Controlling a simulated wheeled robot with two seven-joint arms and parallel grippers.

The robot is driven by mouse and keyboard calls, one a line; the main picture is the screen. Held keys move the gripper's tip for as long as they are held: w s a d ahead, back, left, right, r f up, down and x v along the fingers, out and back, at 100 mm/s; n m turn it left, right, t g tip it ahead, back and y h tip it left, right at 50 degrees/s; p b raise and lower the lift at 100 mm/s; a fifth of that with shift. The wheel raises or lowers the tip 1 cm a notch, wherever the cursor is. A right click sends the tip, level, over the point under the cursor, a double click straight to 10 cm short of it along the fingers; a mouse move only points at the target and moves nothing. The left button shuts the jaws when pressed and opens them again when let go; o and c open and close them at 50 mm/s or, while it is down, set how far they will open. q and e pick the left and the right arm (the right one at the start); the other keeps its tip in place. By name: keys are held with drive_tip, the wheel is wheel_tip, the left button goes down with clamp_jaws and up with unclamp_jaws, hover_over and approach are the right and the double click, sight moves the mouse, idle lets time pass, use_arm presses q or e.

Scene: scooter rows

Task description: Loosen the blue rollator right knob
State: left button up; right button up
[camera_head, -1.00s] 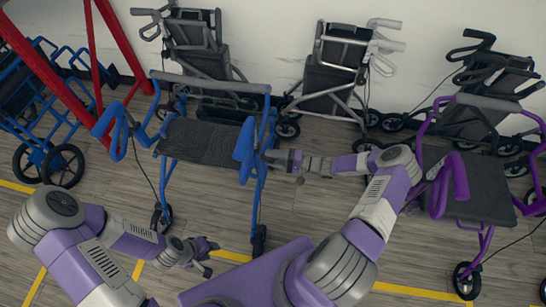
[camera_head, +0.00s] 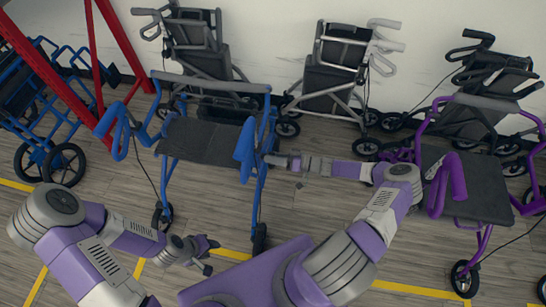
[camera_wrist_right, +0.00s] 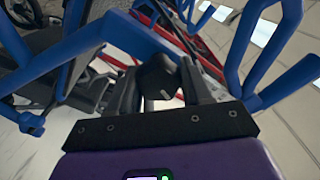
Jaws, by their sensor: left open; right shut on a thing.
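The blue rollator (camera_head: 260,185) stands upright left of centre in the head view, with a dark seat (camera_head: 200,142) and a grey backrest bar. My right gripper (camera_head: 268,158) reaches in from the right to its right-hand frame tube. In the right wrist view, a black knob (camera_wrist_right: 157,80) sits between the two dark fingers of my right gripper (camera_wrist_right: 160,88), which is shut on it beside the blue tubes. The knob itself is too small to make out in the head view. My left gripper (camera_head: 210,252) is open and empty, low in front of the rollator.
A purple rollator (camera_head: 465,185) stands at the right, close to my right elbow. Grey folded walkers (camera_head: 340,75) line the wall. A red frame (camera_head: 60,75) and another blue rollator (camera_head: 35,110) are at the left. Yellow lines (camera_head: 235,255) mark the floor.

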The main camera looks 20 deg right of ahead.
drive_tip(key=shift+w+d+r+n, duration=0.1)
drive_tip(key=shift+d+n, duration=0.15)
drive_tip(key=shift+n, duration=0.25)
drive_tip(key=shift+r+n, duration=0.1)
drive_tip(key=shift+n, duration=0.2)
drive_tip(key=o, duration=1)
drive_tip(key=shift+a, duration=0.1)
drive_tip(key=p+v, duration=0.1)
drive_tip(key=v, duration=0.6)
drive_tip(key=shift+s+d, duration=0.2)
drive_tip(key=shift+d, duration=0.05)
